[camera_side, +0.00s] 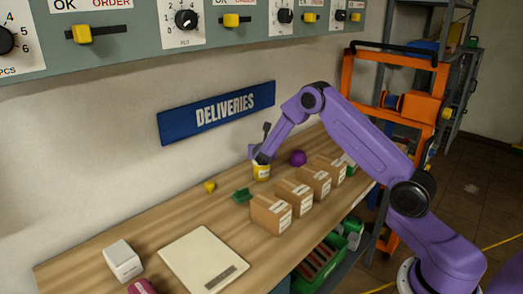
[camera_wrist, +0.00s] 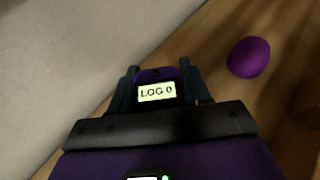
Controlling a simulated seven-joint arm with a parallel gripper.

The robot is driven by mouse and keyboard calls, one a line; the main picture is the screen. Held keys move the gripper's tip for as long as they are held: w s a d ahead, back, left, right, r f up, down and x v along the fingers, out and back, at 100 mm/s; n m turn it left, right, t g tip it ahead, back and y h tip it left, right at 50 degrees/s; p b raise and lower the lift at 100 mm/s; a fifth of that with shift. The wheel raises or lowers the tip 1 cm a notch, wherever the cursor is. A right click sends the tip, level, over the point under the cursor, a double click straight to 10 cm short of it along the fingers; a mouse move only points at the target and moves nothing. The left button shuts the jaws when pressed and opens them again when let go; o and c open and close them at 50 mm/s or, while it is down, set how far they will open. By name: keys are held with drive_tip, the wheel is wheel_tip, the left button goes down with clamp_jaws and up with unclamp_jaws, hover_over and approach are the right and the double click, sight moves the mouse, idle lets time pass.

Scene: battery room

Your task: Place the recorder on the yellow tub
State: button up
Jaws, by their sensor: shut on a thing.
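My gripper (camera_wrist: 157,92) is shut on the recorder (camera_wrist: 156,94), a dark device with a lit display reading "LOG 0" between the two fingers. In the side view my gripper (camera_side: 259,157) points down at the yellow tub (camera_side: 262,172), a small yellow container with a pale label standing on the wooden bench. The gripper is right over the tub's top. The recorder is hard to make out in the side view, and I cannot tell if it touches the tub. The tub does not show in the wrist view, where the gripper and recorder cover the middle.
A purple ball (camera_side: 298,158) lies just right of the tub; it also shows in the wrist view (camera_wrist: 249,57). Several cardboard boxes (camera_side: 271,214) line the bench's front edge. A green item (camera_side: 242,195) and a small yellow piece (camera_side: 209,186) lie left. The wall is close behind.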

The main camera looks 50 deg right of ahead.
drive_tip(key=o, duration=1.1)
drive_tip(key=shift+f, duration=0.1)
drive_tip(key=shift+s+a+r, duration=0.15)
drive_tip(key=shift+r, duration=0.1)
drive_tip(key=s+a+r+m+g+y, duration=0.15)
drive_tip(key=s+a+r+m, duration=0.25)
drive_tip(key=s+a, duration=0.55)
drive_tip(key=s+a+r+m+g+y, duration=0.15)
drive_tip(key=s+a+r+m, duration=0.35)
drive_tip(key=s, duration=0.8)
drive_tip(key=s+a+m+g+y, duration=0.1)
drive_tip(key=s+a+g+y, duration=0.1)
drive_tip(key=s, duration=0.7)
drive_tip(key=s+a+m+g+y, duration=0.2)
drive_tip(key=s+a, duration=0.2)
drive_tip(key=s, duration=0.5)
drive_tip(key=s+a+m+g+y, duration=0.2)
drive_tip(key=s+a+y, duration=0.1)
drive_tip(key=s, duration=0.6)
drive_tip(key=shift+s+a+r, duration=0.2)
drive_tip(key=shift+a+r, duration=0.1)
